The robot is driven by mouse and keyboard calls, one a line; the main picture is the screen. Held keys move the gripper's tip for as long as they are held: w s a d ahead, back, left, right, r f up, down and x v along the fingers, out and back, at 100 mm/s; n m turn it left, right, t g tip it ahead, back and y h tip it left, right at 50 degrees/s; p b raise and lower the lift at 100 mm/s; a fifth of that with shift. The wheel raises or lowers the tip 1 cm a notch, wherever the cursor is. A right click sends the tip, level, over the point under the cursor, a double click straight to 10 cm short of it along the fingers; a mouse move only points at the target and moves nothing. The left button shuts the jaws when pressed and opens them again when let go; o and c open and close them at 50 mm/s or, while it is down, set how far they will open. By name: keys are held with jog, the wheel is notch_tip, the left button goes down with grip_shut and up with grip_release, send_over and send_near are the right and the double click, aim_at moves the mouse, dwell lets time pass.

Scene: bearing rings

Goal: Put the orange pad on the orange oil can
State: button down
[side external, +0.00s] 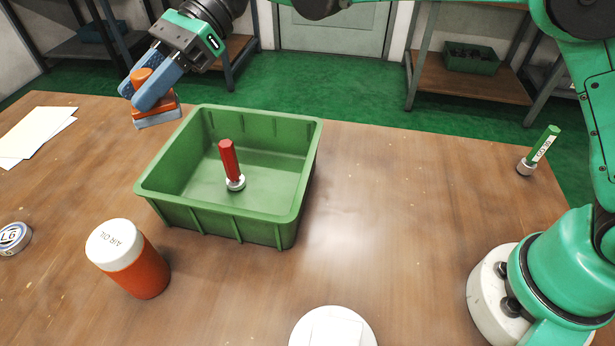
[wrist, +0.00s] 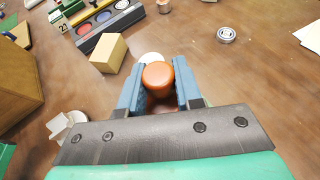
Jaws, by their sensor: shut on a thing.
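The orange pad (side external: 168,105) has a rounded orange knob and a grey underside. My gripper (side external: 143,88) is shut on its knob and holds it in the air, above and beyond the green bin's far left corner. In the wrist view the orange knob (wrist: 158,75) sits between the two blue fingers of my gripper (wrist: 158,85); the pad's base is mostly hidden. The orange oil can (side external: 143,272) stands upright on the table at the front left, with a white lid marked AIR OIL. The pad is well apart from it.
A green bin (side external: 218,223) holds an upright red-handled piece (side external: 229,160). A white disc (side external: 333,330) is at the front. The wrist view also shows a tan block (wrist: 109,53) and a tray (wrist: 108,24).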

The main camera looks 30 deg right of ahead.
jog(key=s+a+n+g, duration=0.2)
jog(key=s+a, duration=0.3)
jog(key=a, duration=0.5)
send_over(110, 239)
jog(key=shift+h, duration=0.3)
notch_tip(110, 239, down, 8)
jog(key=shift+r, duration=0.15)
jog(key=shift+f, duration=0.4)
jog(key=shift+f, duration=0.1)
jog(key=c, duration=0.6)
grip_release()
